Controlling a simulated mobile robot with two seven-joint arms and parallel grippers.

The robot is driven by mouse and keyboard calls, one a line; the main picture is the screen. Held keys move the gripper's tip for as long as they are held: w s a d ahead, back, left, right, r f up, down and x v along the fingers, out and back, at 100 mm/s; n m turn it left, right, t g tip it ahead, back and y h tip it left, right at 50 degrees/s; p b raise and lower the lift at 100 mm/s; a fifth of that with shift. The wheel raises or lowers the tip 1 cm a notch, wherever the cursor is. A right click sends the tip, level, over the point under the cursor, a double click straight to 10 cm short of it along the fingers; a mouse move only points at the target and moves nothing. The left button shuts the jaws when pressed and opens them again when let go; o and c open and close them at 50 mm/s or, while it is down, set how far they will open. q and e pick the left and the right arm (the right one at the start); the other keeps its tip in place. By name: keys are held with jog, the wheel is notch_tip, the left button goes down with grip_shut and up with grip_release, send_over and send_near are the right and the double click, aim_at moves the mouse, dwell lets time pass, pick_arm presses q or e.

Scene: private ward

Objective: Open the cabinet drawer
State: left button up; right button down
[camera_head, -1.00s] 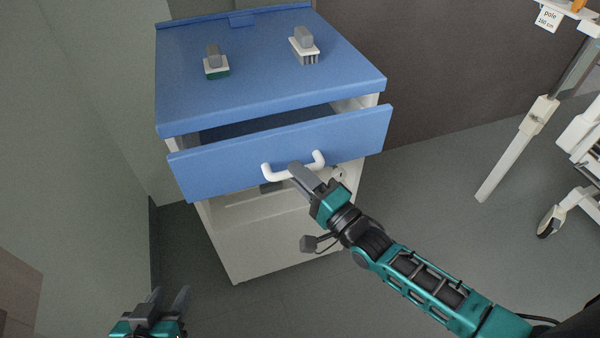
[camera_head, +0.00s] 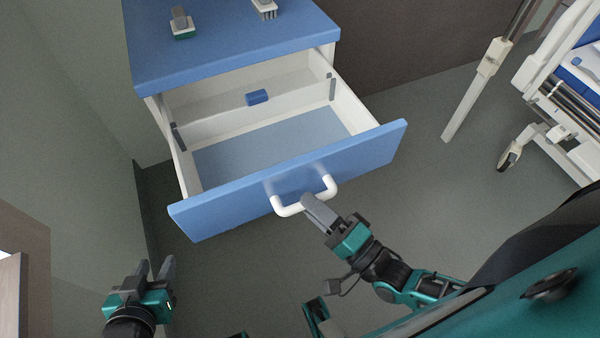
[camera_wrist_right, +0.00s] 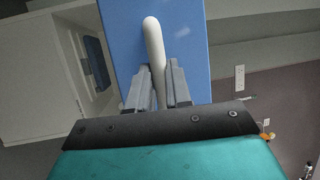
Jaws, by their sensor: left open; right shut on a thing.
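The cabinet (camera_head: 235,52) has a blue top and white body. Its drawer (camera_head: 290,182) has a blue front and is pulled well out, with its pale blue floor in view. My right gripper (camera_head: 309,203) is shut on the white curved handle (camera_head: 284,209) of the drawer front. In the right wrist view the handle (camera_wrist_right: 153,48) runs between the fingers (camera_wrist_right: 160,88). My left gripper (camera_head: 155,268) is open and empty at lower left, apart from the cabinet.
A small blue object (camera_head: 257,97) shows at the back of the drawer. Two brushes, one green-edged (camera_head: 181,25) and one white (camera_head: 265,9), sit on the cabinet top. A wheeled bed (camera_head: 565,100) and a pole (camera_head: 478,85) stand at right. Grey floor lies between.

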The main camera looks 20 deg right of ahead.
pick_arm(q)
jog(key=shift+s+p, duration=0.25)
jog(key=shift+p, duration=0.05)
pick_arm(e)
jog(key=shift+s+d, duration=0.1)
jog(key=shift+s, duration=2)
jog(key=c, duration=1.1)
grip_release()
jog(key=shift+o, duration=0.2)
pick_arm(q)
jog(key=shift+s, duration=0.1)
pick_arm(e)
jog(key=shift+s, duration=0.1)
